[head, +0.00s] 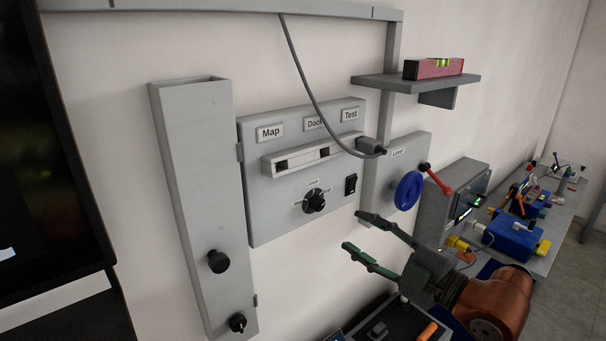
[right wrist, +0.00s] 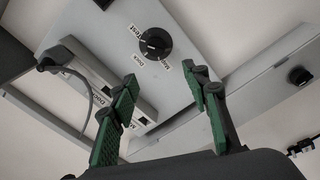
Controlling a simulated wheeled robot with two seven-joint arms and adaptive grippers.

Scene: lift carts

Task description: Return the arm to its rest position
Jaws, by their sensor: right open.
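My right gripper (head: 379,246) is open and empty in front of the wall panel, below the black rocker switch (head: 350,185). Its green-padded fingers are spread apart and point left toward the wall. In the right wrist view, the gripper (right wrist: 165,105) also shows open, with nothing between the fingers. Beyond them is the grey panel (right wrist: 125,45) with a black rotary knob (right wrist: 156,43). The fingers look apart from the panel. My right arm (head: 490,305), orange-brown, comes in from the lower right. My left gripper is not in view.
The panel (head: 277,222) has Map, Dock and Test sockets, with a grey cable plug (head: 370,147) at Test. A blue handwheel (head: 409,190) and red lever (head: 437,180) are close by. A shelf (head: 400,84) holds a red level (head: 433,68). A cluttered bench (head: 562,215) stands right.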

